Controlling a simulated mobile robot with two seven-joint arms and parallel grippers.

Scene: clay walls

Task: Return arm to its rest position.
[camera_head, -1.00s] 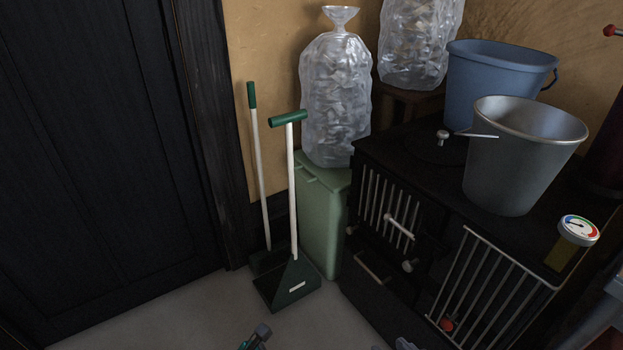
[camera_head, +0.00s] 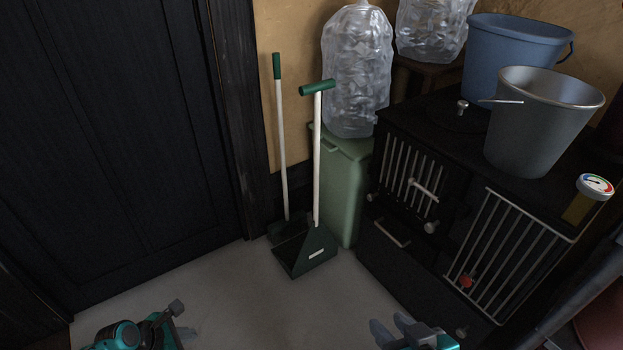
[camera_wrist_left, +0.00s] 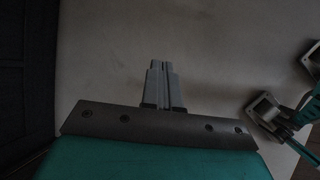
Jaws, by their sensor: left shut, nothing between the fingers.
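My left gripper (camera_head: 177,307) is at the lower left of the head view, over the pale floor near the dark door. In the left wrist view its two grey fingers (camera_wrist_left: 161,68) lie side by side, shut, with nothing between them. My right gripper (camera_head: 392,328) shows at the bottom edge of the head view, right of the middle. Its grey finger parts are partly cut off, and I cannot tell how far apart they are. Both grippers are in front of the dustpan and the stove, apart from them.
A dark door (camera_head: 110,140) stands at the left. A green dustpan (camera_head: 306,252) with an upright handle, a green bin (camera_head: 345,190) and a black stove (camera_head: 400,210) stand ahead. A grey bucket (camera_head: 535,130) and a blue bucket (camera_head: 515,50) sit on the stove. The floor (camera_head: 270,310) between my grippers is clear.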

